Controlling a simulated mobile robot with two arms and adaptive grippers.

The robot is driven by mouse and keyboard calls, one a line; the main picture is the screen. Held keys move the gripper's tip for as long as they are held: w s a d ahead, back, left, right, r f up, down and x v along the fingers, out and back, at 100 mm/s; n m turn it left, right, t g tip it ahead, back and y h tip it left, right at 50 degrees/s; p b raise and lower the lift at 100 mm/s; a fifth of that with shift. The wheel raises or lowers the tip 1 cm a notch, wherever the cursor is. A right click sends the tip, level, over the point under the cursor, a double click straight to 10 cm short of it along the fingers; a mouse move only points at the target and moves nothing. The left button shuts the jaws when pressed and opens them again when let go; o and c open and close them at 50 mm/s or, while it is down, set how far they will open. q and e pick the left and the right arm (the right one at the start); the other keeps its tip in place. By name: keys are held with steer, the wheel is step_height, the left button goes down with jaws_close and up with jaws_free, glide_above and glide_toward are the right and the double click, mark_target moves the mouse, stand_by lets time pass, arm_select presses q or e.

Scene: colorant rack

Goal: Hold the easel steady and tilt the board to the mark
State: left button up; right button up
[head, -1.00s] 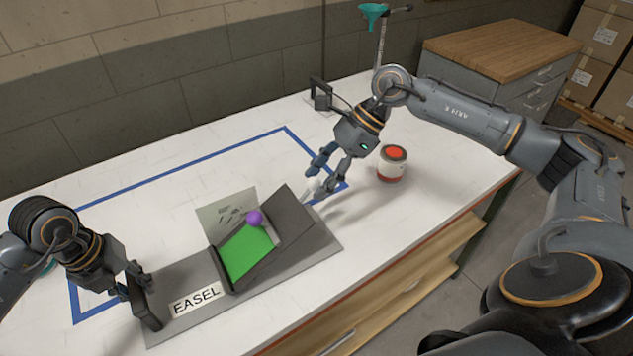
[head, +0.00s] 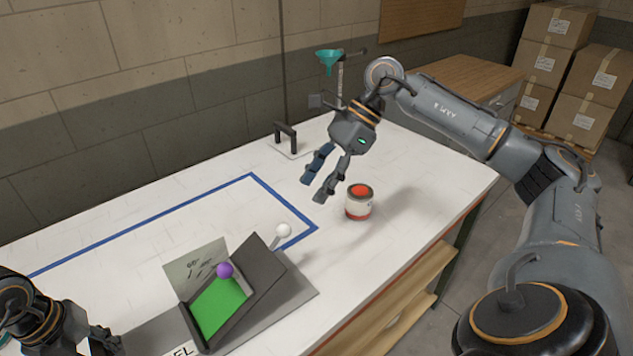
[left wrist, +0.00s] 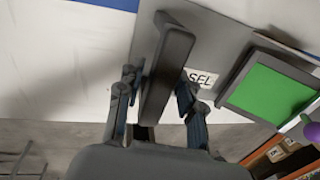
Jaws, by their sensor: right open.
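The easel's grey base (head: 290,298) lies on the table at the lower middle, with a green board (head: 219,308) tilted on it. A purple ball (head: 225,270) is at the board's upper corner. A pale plate with dark marks (head: 195,264) stands behind. A white knob (head: 283,230) sticks up at the right side. My right gripper (head: 314,188) is open and empty, above the table beyond the knob. My left gripper (left wrist: 157,98) has its fingers on either side of the easel's dark handle (left wrist: 167,60); whether both touch it is unclear.
A red and white can (head: 359,203) stands right of my right gripper. A dark bracket (head: 287,137) and a stand with a teal funnel (head: 328,60) are at the back. A blue tape outline (head: 150,221) marks mostly clear table behind the easel.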

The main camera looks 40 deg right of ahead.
arm_select(q)
steer(key=shift+o, duration=0.6)
step_height(320, 180, up, 12)
steer(key=a, duration=0.2)
steer(key=shift+a+f, duration=0.1)
steer(key=shift+f, duration=0.05)
